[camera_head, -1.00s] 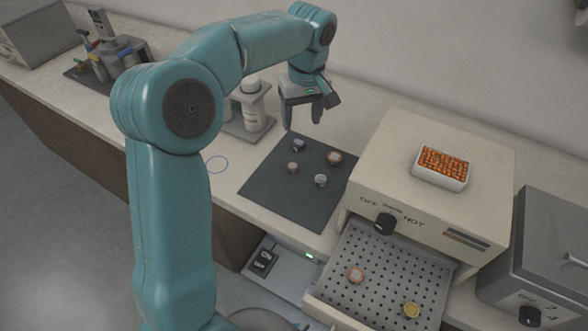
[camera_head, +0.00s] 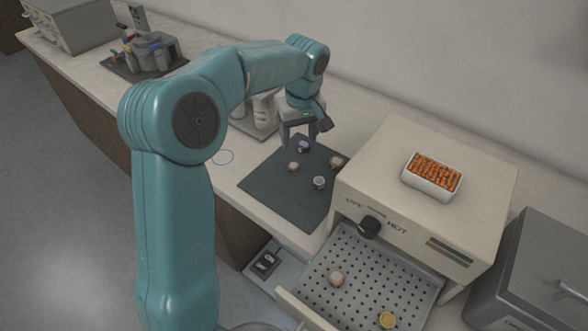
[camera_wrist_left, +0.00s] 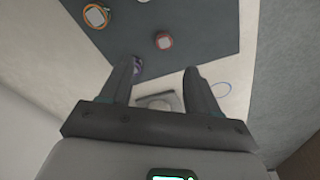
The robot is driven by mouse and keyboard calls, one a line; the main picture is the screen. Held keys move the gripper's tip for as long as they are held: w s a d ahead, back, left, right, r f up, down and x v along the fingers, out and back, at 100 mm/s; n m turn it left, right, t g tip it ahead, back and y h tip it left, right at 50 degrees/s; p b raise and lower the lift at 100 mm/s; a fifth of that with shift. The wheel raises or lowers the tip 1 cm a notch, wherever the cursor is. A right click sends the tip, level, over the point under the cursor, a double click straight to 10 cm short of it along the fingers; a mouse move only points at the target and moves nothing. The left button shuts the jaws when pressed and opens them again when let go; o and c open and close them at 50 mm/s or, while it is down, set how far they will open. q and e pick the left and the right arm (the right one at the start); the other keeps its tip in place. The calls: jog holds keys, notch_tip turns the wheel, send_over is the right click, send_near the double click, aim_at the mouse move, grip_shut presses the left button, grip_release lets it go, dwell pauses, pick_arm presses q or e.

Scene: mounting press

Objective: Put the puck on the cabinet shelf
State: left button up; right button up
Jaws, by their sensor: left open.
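Several small pucks stand on a dark mat (camera_head: 272,185): a purple-blue one (camera_head: 303,147), a pink one (camera_head: 293,167), a whitish one (camera_head: 319,182) and a brown-rimmed one (camera_head: 336,162). My left gripper (camera_head: 300,141) is open and points down over the mat's far edge, close to the purple-blue puck. In the left wrist view that puck (camera_wrist_left: 137,65) is partly hidden by one finger of my gripper (camera_wrist_left: 161,71). I cannot tell whether they touch.
A white tray of orange pieces (camera_head: 432,176) sits on the cabinet top. A grey appliance (camera_head: 535,265) stands to its right. A stand with white bottles (camera_head: 262,110) is behind my left arm. A blue ring mark (camera_head: 223,157) lies on the clear counter left of the mat.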

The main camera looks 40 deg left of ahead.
pick_arm(q)
send_over(294, 165)
jog(key=d, duration=0.1)
notch_tip(294, 165, down, 5)
jog(key=shift+d+r, duration=0.15)
jog(key=shift+a+f, duration=0.25)
jog(key=shift+f, duration=0.35)
jog(key=f, duration=0.2)
jog(key=a+f, duration=0.1)
jog(key=f, duration=0.1)
jog(key=shift+f, duration=0.4)
jog(key=shift+s+d+r, duration=0.15)
jog(key=shift+c, duration=0.2)
grip_shut()
